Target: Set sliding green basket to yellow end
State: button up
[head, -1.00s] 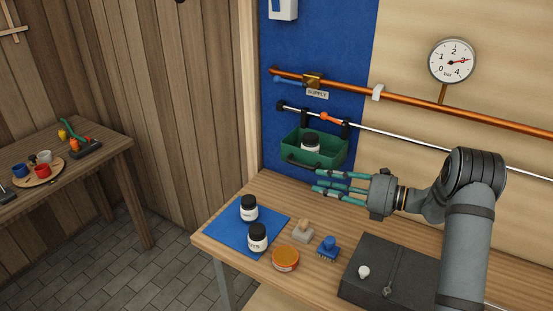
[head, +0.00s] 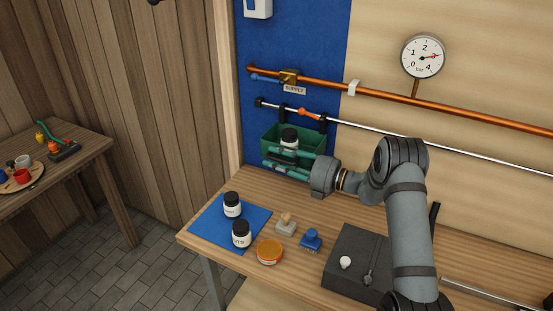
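The green basket (head: 308,138) hangs by two dark hooks from the thin silvery rail (head: 390,139), near its black left end (head: 259,102). An orange-red piece (head: 308,113) sits on the rail between the hooks. A black-lidded white jar (head: 289,139) stands in the basket. My gripper (head: 279,161) is at the basket's front, with its teal fingers apart, one above the other. They overlap the basket's front in the picture; I cannot tell whether they touch it. The front handle is hidden. No yellow rail end is in view.
A copper pipe (head: 465,121) with a gauge (head: 423,57) runs above the rail. On the bench below are two jars on a blue mat (head: 208,226), an orange tin (head: 269,251), a stamp (head: 286,224), a blue brush (head: 311,240) and a dark box (head: 340,277).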

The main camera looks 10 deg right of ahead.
grip_shut()
dwell(0.9)
